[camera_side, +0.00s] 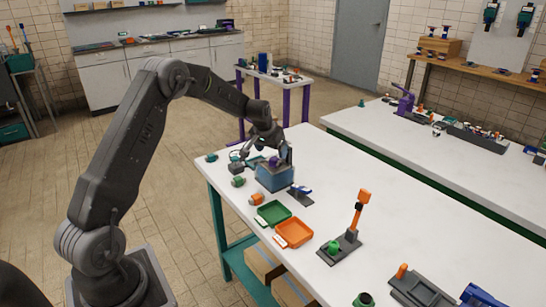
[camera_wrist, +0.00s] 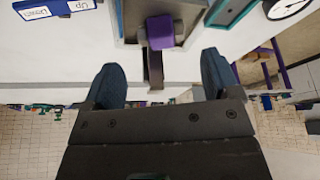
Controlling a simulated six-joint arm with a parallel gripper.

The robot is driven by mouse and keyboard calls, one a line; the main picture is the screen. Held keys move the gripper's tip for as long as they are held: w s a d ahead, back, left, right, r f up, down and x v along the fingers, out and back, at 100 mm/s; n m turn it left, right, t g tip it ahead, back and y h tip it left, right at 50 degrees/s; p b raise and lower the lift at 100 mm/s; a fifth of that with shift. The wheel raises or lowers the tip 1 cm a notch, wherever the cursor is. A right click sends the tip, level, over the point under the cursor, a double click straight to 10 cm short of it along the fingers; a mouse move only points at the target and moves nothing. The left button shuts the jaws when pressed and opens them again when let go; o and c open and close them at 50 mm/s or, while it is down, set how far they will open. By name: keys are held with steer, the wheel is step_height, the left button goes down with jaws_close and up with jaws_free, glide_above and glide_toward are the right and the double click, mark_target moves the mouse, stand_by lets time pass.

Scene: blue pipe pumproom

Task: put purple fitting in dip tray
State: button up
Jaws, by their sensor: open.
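A purple fitting (camera_wrist: 160,32) shows at the top centre of the wrist view, ahead of the gap between my fingers. A dark grey strip runs below it. In the side view, a purple patch that looks like it (camera_side: 273,161) is at the top of a blue box (camera_side: 274,179). My gripper (camera_wrist: 161,66) is open and empty, its dark blue fingertips either side of that gap; in the side view it (camera_side: 284,152) is just above the box. A green tray (camera_side: 273,213) and an orange tray (camera_side: 294,232) lie nearer the camera; I cannot tell which is the dip tray.
A blue "Up"/"Down" label (camera_wrist: 54,8) and a round dial (camera_wrist: 286,8) flank the fitting. An orange-handled stand (camera_side: 346,240) and a small blue-topped piece (camera_side: 301,193) stand on the white table (camera_side: 400,220). The table's middle right is clear.

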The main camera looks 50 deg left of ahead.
steer(key=s+d+r+m, duration=0.1)
steer(key=s+d+r, duration=0.25)
steer(key=r, duration=0.35)
steer(key=s+d+r, duration=0.3)
steer(key=d+r, duration=0.2)
steer(key=r, duration=0.2)
steer(key=s+d+r+m+t, duration=0.1)
steer(key=s+d+r, duration=0.4)
steer(key=s+d, duration=0.5)
steer(key=s+d+f+m+h, duration=0.1)
steer(key=s+d, duration=0.3)
steer(key=s, duration=0.4)
steer(key=s+d+m, duration=0.1)
steer(key=s+d, duration=0.3)
steer(key=s, duration=0.5)
steer(key=shift+d+f+h, duration=0.25)
steer(key=shift+f+h, duration=0.1)
steer(key=shift+h, duration=0.05)
